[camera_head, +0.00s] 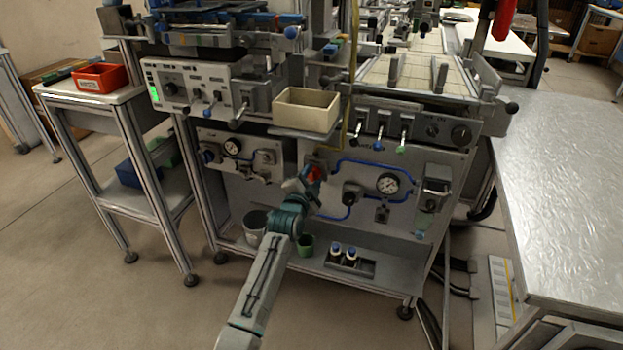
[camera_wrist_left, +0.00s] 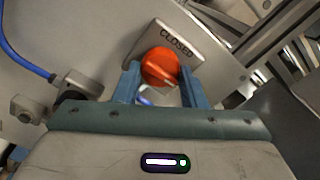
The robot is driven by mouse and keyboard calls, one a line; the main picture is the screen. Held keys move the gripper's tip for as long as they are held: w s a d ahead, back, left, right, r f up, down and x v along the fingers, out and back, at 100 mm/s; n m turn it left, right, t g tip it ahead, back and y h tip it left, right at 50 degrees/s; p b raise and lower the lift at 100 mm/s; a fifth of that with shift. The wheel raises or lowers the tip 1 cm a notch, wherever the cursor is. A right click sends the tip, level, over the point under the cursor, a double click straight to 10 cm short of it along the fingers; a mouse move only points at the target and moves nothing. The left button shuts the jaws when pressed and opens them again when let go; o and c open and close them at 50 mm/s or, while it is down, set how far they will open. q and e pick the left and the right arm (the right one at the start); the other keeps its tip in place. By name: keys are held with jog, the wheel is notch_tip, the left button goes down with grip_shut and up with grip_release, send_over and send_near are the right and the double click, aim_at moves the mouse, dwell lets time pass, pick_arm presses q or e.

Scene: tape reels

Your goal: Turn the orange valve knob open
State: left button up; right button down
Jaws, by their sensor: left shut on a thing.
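The orange valve knob (camera_wrist_left: 160,68) sits on the machine's front panel, beside a plate marked CLOSED (camera_wrist_left: 178,42) in the left wrist view. In the head view the knob (camera_head: 314,173) shows as a small orange-red spot, partly covered by my gripper. My left gripper (camera_wrist_left: 159,84) has its two blue fingers on either side of the knob and is shut on it. In the head view my left gripper (camera_head: 309,182) reaches the panel from below. A pale line runs across the knob's face. My right gripper is not in view.
A blue hose (camera_head: 343,162) and a pressure gauge (camera_head: 388,183) lie right of the knob. A beige bin (camera_head: 306,109) stands above. Bottles (camera_head: 343,256) and a green cup (camera_head: 306,245) stand on the lower shelf. A metal table (camera_head: 570,190) fills the right.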

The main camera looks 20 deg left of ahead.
pick_arm(q)
jog(key=shift+f, duration=0.1)
jog(key=o, duration=1)
jog(key=s, duration=1.1)
jog(key=shift+a+p, duration=0.2)
jog(key=shift+p, duration=0.15)
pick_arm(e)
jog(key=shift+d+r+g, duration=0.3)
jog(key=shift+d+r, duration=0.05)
pick_arm(q)
jog(key=shift+w, duration=0.1)
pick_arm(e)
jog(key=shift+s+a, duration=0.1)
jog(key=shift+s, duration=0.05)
